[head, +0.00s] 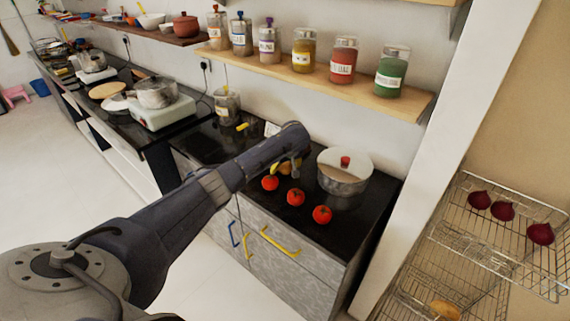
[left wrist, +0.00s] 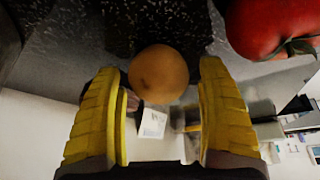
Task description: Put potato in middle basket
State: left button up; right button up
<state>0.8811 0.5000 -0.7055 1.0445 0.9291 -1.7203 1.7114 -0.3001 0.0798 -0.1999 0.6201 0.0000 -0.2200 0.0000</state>
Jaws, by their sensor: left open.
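A round brown potato (left wrist: 158,73) sits on the dark counter in the left wrist view, between the tips of my yellow gripper fingers. My left gripper (left wrist: 158,72) is open, with a gap visible on each side of the potato. In the head view my left gripper (head: 285,168) is over the counter, and my arm partly hides it and the potato. A wire rack stands at the right. Its upper basket (head: 490,235) holds red onions. The basket below it (head: 408,298) holds one potato (head: 445,310). Any lower basket is out of frame.
Three tomatoes (head: 295,197) lie in front of the gripper; one tomato (left wrist: 265,25) is close beside it in the wrist view. A lidded pot (head: 344,172) stands to its right. A shelf of jars (head: 343,60) hangs above. A white wall post (head: 440,130) separates counter and rack.

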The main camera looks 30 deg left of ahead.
pick_arm(q)
jog(key=v, duration=1.1)
jog(key=shift+r, duration=0.2)
jog(key=shift+o, duration=0.7)
jog(key=shift+s+d+r, duration=0.15)
jog(key=shift+s+r, duration=0.05)
jog(key=shift+r, duration=0.15)
